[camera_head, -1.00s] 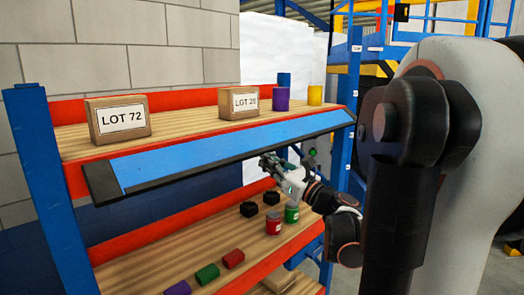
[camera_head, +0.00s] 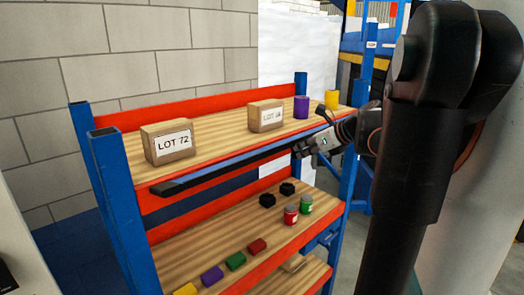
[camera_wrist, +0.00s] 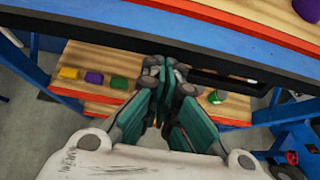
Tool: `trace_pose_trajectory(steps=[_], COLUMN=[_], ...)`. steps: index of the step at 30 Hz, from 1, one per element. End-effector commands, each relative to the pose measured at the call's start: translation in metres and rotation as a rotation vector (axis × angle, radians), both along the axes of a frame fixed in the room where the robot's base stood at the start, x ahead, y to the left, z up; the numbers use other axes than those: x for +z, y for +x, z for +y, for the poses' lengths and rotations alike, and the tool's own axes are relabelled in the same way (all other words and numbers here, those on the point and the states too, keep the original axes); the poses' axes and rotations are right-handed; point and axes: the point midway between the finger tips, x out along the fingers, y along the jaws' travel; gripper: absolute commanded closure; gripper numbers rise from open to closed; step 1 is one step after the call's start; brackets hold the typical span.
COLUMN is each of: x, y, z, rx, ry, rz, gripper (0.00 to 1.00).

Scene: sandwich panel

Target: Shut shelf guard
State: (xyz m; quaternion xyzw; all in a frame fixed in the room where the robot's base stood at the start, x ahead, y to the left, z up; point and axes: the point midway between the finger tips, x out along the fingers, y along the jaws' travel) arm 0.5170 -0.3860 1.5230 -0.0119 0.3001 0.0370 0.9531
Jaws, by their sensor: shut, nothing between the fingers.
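The shelf guard (camera_head: 250,160) is a long panel hinged along the front of the upper shelf (camera_head: 225,137). In the wrist view the dark guard (camera_wrist: 200,43) runs across the top, just beyond my fingertips. My gripper (camera_head: 305,148) is shut and empty at the right part of the guard. Its fingertips (camera_wrist: 160,65) are at or very near the bar; I cannot tell whether they touch.
The upper shelf holds boxes marked LOT 72 (camera_head: 168,143) and LOT 28 (camera_head: 266,116), a purple cylinder (camera_head: 301,107) and a yellow one (camera_head: 331,99). The lower shelf holds a red jar (camera_head: 290,215), a green jar (camera_head: 306,204) and several small blocks. A blue post (camera_head: 352,175) stands right.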

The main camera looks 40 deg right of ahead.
Motion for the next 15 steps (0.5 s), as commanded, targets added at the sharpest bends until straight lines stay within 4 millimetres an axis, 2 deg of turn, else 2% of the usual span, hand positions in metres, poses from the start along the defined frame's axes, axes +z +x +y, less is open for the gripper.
trace_pose_trajectory(steps=[5,15], x=[0.02,0.051], y=[0.005,0.021], z=[-0.008,-0.007], rx=[0.001,0.001], ry=[0.001,0.0], rz=[-0.004,-0.005], gripper=[1.0,1.0])
